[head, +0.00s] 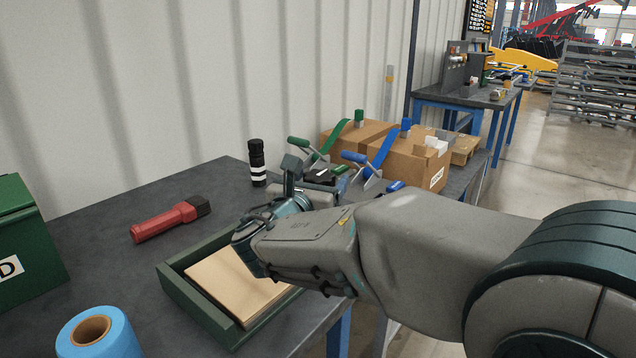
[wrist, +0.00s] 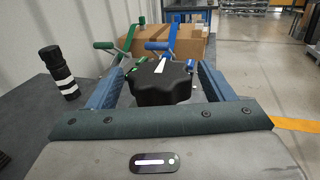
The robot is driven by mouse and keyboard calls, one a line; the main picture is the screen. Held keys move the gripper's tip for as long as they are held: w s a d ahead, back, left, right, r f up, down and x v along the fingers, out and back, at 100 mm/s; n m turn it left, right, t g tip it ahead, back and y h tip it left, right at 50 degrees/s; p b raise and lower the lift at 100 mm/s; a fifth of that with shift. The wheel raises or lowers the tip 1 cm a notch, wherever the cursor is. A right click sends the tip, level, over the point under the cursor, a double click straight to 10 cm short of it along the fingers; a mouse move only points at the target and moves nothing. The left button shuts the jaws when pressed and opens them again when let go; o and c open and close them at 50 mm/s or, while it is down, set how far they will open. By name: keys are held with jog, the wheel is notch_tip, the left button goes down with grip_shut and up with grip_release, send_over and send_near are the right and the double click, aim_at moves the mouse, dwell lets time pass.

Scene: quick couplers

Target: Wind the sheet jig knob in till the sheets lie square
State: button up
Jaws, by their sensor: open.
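A black lobed knob (wrist: 162,84) stands between the two fingers of my gripper (wrist: 161,72) in the wrist view. The jaws are open, one finger on each side of the knob; I cannot tell whether either touches it. In the head view my gripper (head: 291,178) is beyond the green-walled tray, and I cannot make out the knob clearly there. The green tray (head: 200,306) holds a stack of tan sheets (head: 238,283). My arm covers the tray's far right part, so how squarely the sheets lie there is hidden.
A black bottle with white bands (head: 257,162) stands behind the tray. A red torch-like tool (head: 168,221), a blue roll (head: 95,335) and a green box (head: 22,240) lie to the left. Green-handled and blue-handled tools (head: 354,157) and cardboard boxes (head: 408,165) are beyond my gripper.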

jog(key=c, duration=1)
jog(key=shift+h, duration=0.3)
